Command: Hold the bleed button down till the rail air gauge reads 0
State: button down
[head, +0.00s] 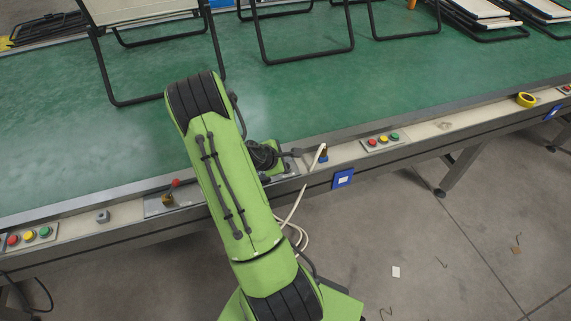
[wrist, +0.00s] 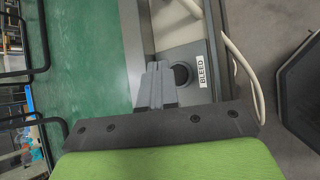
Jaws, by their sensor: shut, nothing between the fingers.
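The bleed button (wrist: 181,75) is a round black button on a grey plate in the wrist view, beside a white label reading BLEED (wrist: 202,70). My gripper (wrist: 159,68) is shut and empty. Its grey fingertips are just left of the button and seem to overlap its left edge; I cannot tell whether they touch it. In the head view my green arm reaches over the rail and covers part of it, and the button cannot be made out. I cannot make out the rail air gauge or any reading in either view.
The conveyor rail (head: 460,123) carries coloured push buttons (head: 382,140) and a yellow tape roll (head: 526,100). Folding lounger frames (head: 305,38) stand on the green belt (head: 60,130).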

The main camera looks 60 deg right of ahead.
jog(key=shift+r, duration=0.15)
notch_tip(320, 180, up, 5)
jog(key=p, duration=0.4)
dwell(0.4)
